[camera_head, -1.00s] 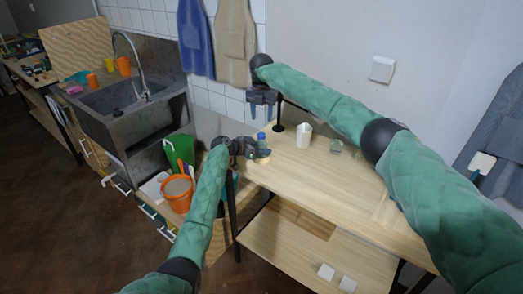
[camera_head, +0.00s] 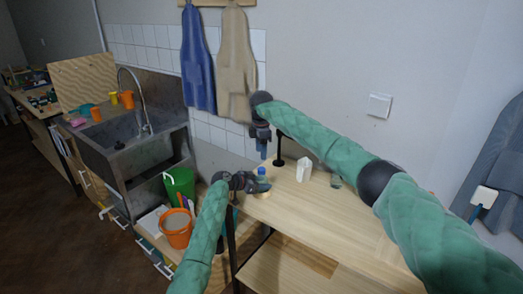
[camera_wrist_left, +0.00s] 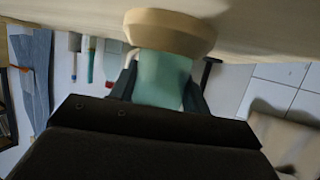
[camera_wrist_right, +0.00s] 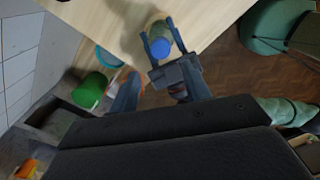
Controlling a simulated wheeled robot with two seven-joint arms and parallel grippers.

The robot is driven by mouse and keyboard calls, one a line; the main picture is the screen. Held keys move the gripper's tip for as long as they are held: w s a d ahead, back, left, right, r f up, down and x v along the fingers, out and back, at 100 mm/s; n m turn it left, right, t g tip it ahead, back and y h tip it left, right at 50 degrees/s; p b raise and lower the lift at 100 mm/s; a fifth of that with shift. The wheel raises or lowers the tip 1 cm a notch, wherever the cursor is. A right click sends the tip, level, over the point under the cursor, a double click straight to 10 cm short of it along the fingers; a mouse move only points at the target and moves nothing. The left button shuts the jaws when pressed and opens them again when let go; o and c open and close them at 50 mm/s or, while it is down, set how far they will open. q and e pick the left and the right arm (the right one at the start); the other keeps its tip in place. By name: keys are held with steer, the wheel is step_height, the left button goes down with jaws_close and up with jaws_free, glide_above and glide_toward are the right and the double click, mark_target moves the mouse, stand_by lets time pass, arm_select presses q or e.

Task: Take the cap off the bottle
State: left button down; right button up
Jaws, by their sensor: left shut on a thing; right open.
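The bottle stands at the left end of the wooden table, with its blue cap (camera_head: 262,171) on top. My left gripper (camera_head: 256,184) is shut around the bottle's side, below the cap. In the left wrist view the teal bottle body (camera_wrist_left: 163,78) is between the fingers, with its wide cream base (camera_wrist_left: 170,32) against the table; the cap is hidden there. My right gripper (camera_head: 262,152) is open and empty above the bottle, pointing down. In the right wrist view the blue cap (camera_wrist_right: 159,48) shows beyond the spread fingers, apart from them.
An orange bucket (camera_head: 176,234) and a green bin (camera_head: 180,184) are lower left. The table's front is clear.

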mark_target(262, 169)
steer(key=m, duration=0.6)
steer(key=shift+d, duration=0.15)
steer(key=shift+f, duration=4.05)
steer(key=shift+c, duration=0.5)
